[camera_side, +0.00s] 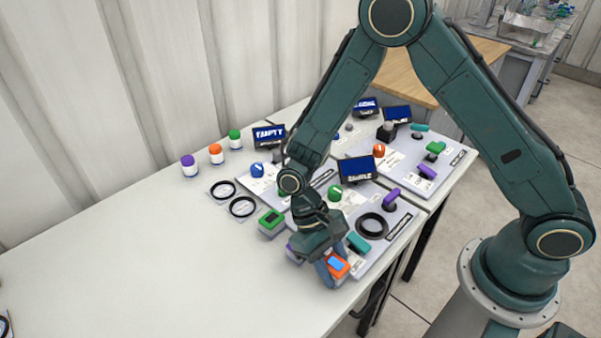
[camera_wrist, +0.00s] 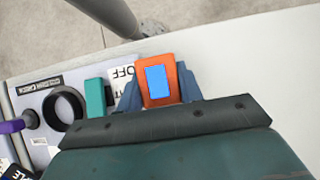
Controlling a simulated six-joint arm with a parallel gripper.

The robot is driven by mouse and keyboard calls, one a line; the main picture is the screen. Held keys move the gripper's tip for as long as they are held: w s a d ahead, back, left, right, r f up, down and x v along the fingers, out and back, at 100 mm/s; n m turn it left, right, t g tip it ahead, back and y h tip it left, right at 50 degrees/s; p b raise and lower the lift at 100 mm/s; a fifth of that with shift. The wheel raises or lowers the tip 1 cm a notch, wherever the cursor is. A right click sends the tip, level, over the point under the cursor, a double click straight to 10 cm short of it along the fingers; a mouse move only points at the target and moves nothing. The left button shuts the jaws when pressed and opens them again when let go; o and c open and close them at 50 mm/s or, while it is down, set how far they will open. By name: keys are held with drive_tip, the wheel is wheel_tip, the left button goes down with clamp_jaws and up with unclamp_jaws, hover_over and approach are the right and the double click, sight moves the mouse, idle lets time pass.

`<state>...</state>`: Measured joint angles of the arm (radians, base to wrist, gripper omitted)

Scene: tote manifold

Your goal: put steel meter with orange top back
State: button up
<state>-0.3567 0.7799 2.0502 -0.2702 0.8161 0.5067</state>
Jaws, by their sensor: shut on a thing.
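The meter with the orange top (camera_side: 338,266) has a small blue screen on its top face. It is between the fingers of my gripper (camera_side: 328,268), near the front edge of the white table. In the wrist view the orange top (camera_wrist: 144,92) stands between the blue-grey fingers of my gripper (camera_wrist: 158,90), which are shut on it. The meter's lower body is mostly hidden, and I cannot tell whether it touches the table. A green-topped meter (camera_side: 271,222) stands on the table to the left of my gripper. A purple-topped one (camera_side: 292,254) is partly hidden behind my gripper.
The panel (camera_side: 401,219) beside my gripper carries a black ring (camera_side: 372,226), a teal handle (camera_side: 358,242), a purple handle (camera_side: 391,197) and a screen (camera_side: 357,169). Two black rings (camera_side: 222,190) (camera_side: 242,207) lie further left. Several colour-capped jars (camera_side: 216,154) stand at the back.

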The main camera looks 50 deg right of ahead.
sight(329, 260)
drive_tip(key=shift+s+d+f, duration=0.1)
drive_tip(key=shift+s+f, duration=0.1)
drive_tip(key=shift+f, duration=0.8)
idle(0.4)
drive_tip(key=o, duration=1.2)
drive_tip(key=shift+w+r, duration=0.1)
drive_tip(key=shift+r, duration=0.05)
drive_tip(key=v, duration=0.8)
drive_tip(key=shift+s+a+r, duration=0.15)
drive_tip(key=shift+s+a, duration=0.05)
drive_tip(key=shift+a, duration=0.05)
drive_tip(key=shift+w+r, duration=0.3)
drive_tip(key=shift+r, duration=0.35)
drive_tip(key=shift+r, duration=0.1)
